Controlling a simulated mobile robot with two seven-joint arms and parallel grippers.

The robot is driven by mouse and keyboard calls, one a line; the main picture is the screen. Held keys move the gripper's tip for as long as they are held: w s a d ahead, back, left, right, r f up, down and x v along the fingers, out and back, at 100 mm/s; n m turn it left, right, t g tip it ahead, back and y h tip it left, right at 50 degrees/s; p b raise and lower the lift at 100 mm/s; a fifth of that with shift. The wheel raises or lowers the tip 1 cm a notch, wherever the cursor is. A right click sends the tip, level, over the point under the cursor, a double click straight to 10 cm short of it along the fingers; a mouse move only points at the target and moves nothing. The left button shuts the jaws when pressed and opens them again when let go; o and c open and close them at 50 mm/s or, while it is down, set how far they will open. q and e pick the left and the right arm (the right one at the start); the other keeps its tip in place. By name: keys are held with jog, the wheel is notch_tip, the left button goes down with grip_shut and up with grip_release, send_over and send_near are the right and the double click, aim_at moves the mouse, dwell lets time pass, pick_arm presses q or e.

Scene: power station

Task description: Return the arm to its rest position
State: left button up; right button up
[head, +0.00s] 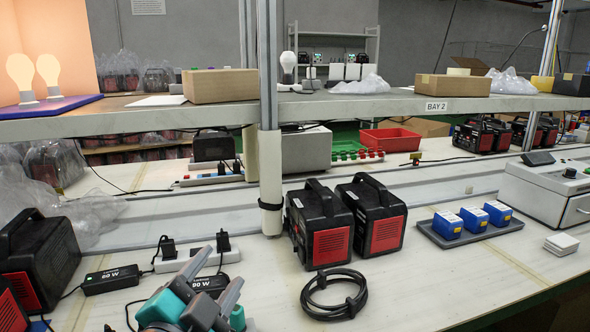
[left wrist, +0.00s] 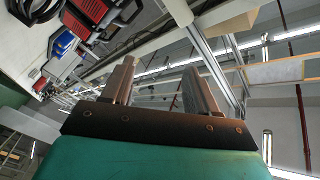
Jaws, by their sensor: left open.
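My left gripper (head: 218,282) is at the bottom left of the head view, over the front part of the workbench. Its two grey fingers point up and away from me, next to a white power strip (head: 197,259). In the left wrist view the left gripper (left wrist: 158,85) shows its two fingers spread apart with nothing between them. The left arm's teal and grey parts show below the fingers; the rest of the arm is out of the picture. My right gripper is in neither view.
Two black and red power stations (head: 320,225) stand mid-bench behind a coiled black cable (head: 334,294). A grey tray (head: 471,232) with blue batteries lies at the right. Power adapters (head: 112,279) lie at the left. A post (head: 270,180) and an upper shelf (head: 350,104) stand behind.

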pick_arm(q)
jog(key=s+a+f+n+g+y, duration=0.2)
jog(key=s+a+f+n+g, duration=0.15)
jog(key=f, duration=0.45)
jog(key=s+a+f+n+g+y, duration=0.2)
jog(key=s+a+f+n+g, duration=0.15)
jog(key=f, duration=0.35)
jog(key=s+a+f+n+g, duration=0.25)
jog(key=s+f+g, duration=0.5)
jog(key=s, duration=0.65)
jog(key=w+d+f+t+h+p, duration=0.1)
jog(key=w+d+f+t+p, duration=0.1)
jog(key=w+t+p, duration=0.5)
jog(key=shift+d+f+h, duration=0.25)
jog(key=shift+d+h, duration=0.05)
jog(key=shift+d, duration=0.3)
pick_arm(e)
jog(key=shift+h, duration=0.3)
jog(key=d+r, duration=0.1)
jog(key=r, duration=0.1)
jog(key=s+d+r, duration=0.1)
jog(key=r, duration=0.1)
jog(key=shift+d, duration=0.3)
pick_arm(q)
jog(key=shift+t, duration=0.25)
jog(key=shift+c, duration=0.2)
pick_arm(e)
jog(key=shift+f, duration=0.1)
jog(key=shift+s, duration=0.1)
